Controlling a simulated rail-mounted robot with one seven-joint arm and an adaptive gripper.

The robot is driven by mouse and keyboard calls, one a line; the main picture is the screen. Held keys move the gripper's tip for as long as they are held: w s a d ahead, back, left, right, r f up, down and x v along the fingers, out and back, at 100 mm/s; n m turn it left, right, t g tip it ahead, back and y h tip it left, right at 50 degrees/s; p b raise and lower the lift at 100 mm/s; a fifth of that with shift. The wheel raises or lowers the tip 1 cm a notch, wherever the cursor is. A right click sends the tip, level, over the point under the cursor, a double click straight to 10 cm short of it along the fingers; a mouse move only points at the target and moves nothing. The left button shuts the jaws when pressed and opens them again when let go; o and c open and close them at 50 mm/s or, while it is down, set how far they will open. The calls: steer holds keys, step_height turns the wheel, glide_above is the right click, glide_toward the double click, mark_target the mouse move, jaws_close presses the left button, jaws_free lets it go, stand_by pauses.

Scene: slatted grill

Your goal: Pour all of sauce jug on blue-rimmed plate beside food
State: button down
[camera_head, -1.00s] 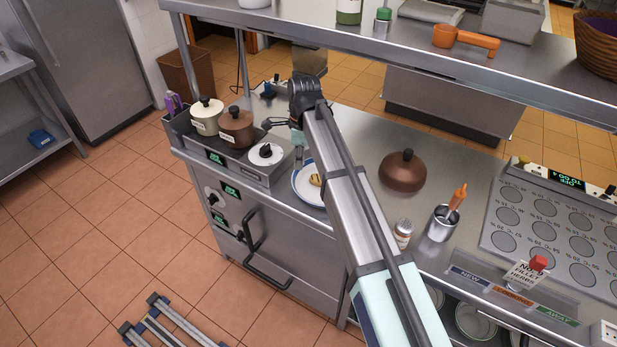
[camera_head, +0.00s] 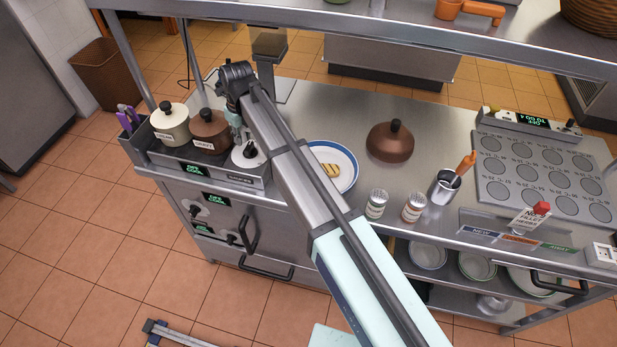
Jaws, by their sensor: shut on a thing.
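The blue-rimmed plate (camera_head: 347,158) lies on the steel counter, partly hidden by my arm. A yellow-brown grilled piece of food (camera_head: 330,171) is on it. My gripper (camera_head: 238,133) is to the left of the plate, pointing down beside the brown pot and the white-lidded pot at the counter's left end. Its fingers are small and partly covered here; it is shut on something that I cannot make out. I cannot pick out a sauce jug for certain.
A warmer holds a cream pot (camera_head: 170,122), a brown pot (camera_head: 210,131) and a white-lidded pot (camera_head: 248,157). A brown dome (camera_head: 390,142), two shakers (camera_head: 376,204) and a steel utensil cup (camera_head: 443,188) stand right of the plate.

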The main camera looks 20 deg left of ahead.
steer(key=shift+d+r+m, duration=0.1)
steer(key=shift+m, duration=0.5)
steer(key=shift+d, duration=0.1)
steer(key=shift+s+d+f+t+y, duration=0.15)
steer(key=shift+d+f+y, duration=0.1)
steer(key=shift+d+y, duration=0.65)
steer(key=shift+w+d+f+t+y, duration=0.2)
steer(key=shift+d+y, duration=0.35)
steer(key=shift+y, duration=0.65)
steer(key=shift+s+d+r+y, duration=0.1)
steer(key=shift+d+r+y, duration=0.1)
steer(key=shift+d+y, duration=0.4)
steer(key=shift+s+d+r+y, duration=0.1)
steer(key=shift+d+r+y, duration=0.15)
steer(key=shift+d+y, duration=0.35)
steer(key=shift+d+r+y, duration=0.2)
steer(key=shift+d+y, duration=0.3)
steer(key=shift+d, duration=0.2)
steer(key=shift+d+r+y, duration=0.3)
steer(key=shift+d+y, duration=0.2)
steer(key=shift+y, duration=0.3)
